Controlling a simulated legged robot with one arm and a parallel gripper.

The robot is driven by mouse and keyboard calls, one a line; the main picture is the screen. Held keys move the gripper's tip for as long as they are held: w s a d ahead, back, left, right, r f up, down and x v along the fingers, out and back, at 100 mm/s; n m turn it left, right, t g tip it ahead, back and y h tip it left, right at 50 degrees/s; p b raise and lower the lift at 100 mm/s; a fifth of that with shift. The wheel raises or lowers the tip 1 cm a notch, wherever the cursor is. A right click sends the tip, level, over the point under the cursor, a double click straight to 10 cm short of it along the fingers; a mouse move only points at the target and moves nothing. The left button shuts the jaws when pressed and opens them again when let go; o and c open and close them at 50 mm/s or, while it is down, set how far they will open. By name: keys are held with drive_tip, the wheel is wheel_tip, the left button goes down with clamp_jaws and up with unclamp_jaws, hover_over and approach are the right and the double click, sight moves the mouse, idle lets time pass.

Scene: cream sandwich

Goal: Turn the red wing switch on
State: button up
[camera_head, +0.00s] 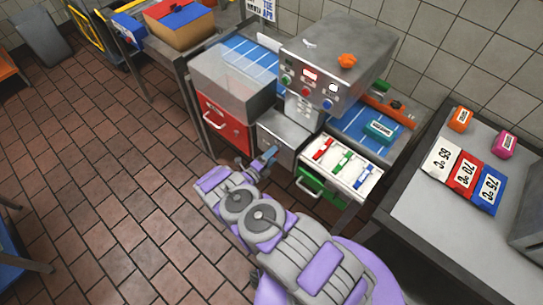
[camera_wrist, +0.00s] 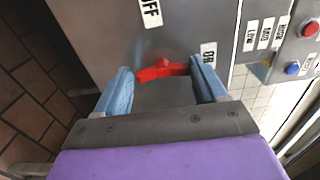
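The red wing switch (camera_wrist: 162,70) sits on a grey machine face (camera_wrist: 95,40) in the wrist view, its wings lying roughly crosswise. An OFF label (camera_wrist: 151,13) is above it and an ON label (camera_wrist: 208,54) is to its right. My gripper (camera_wrist: 163,79) is open, with one blue finger on each side of the switch in this view. I cannot tell whether the fingertips reach past it, and no contact shows. In the head view my gripper (camera_head: 257,160) is low in front of the grey machine, and I cannot make out the switch.
A red drawer unit (camera_head: 226,130) stands left of my gripper. An open drawer (camera_head: 340,165) with red, green and blue items juts out to the right. A grey table (camera_head: 425,205) with temperature cards is further right. Tiled floor (camera_head: 120,190) is clear at left.

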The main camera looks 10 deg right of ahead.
drive_tip(key=o, duration=0.4)
drive_tip(key=v, duration=1.7)
drive_tip(key=shift+s+a, duration=0.1)
drive_tip(key=shift+a, duration=0.05)
